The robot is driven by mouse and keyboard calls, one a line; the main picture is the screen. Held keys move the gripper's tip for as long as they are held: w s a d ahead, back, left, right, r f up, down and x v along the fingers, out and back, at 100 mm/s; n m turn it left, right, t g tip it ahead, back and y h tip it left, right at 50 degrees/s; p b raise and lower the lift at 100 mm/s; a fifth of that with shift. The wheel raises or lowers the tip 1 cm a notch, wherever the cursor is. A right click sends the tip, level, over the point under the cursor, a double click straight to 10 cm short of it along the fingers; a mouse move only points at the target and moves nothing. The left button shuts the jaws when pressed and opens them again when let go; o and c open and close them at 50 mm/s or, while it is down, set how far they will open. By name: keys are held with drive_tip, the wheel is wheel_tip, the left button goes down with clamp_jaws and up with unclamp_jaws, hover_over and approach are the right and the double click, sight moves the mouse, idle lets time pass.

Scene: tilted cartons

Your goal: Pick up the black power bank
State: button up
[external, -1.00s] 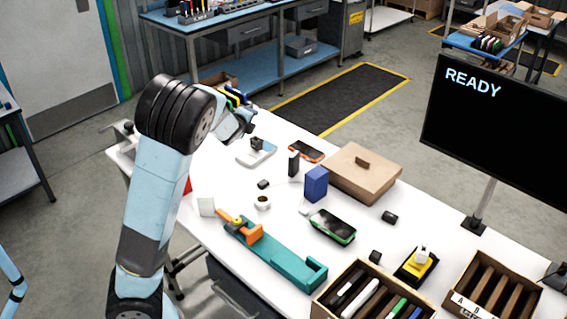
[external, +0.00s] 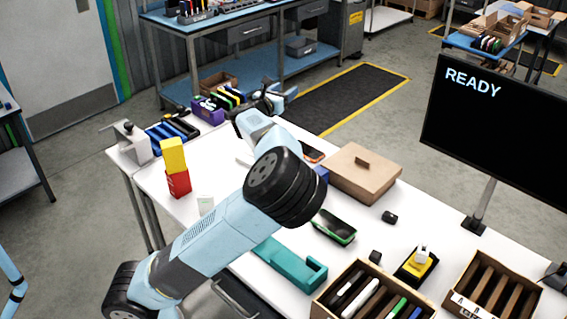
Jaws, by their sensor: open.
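I cannot tell for certain which item is the black power bank. Dark slim items stand among others in the wooden carton (external: 326,303) at the lower right. More stand in the purple holder (external: 205,111) at the table's far end and in the blue-and-black rack (external: 172,133) to its left. My gripper (external: 272,97) is open beyond my bent arm, above the far edge of the table, to the right of the purple holder. Its fingers are small and partly hidden, and I see nothing held. My arm covers the middle of the table.
A green-edged black device (external: 334,227) lies mid-table. A cardboard box (external: 363,173), a teal fixture (external: 290,266), a yellow-and-black stand (external: 416,265) and a second slotted carton (external: 487,287) stand around it. Red and yellow blocks (external: 174,168) are stacked at left. A monitor (external: 495,130) rises at right.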

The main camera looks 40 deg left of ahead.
drive_tip(key=shift+m, duration=0.4)
drive_tip(key=f, duration=2.9)
drive_tip(key=shift+w+d+f, duration=0.1)
drive_tip(key=shift+d+f, duration=0.15)
drive_tip(key=shift+d, duration=0.05)
drive_tip(key=shift+w+a+f, duration=0.1)
drive_tip(key=shift+w+f, duration=0.05)
drive_tip(key=shift+w, duration=0.4)
drive_tip(key=shift+r+x, duration=0.1)
drive_tip(key=shift+x, duration=1.5)
drive_tip(key=shift+r+x, duration=0.15)
drive_tip(key=shift+x, duration=1.45)
clamp_jaws()
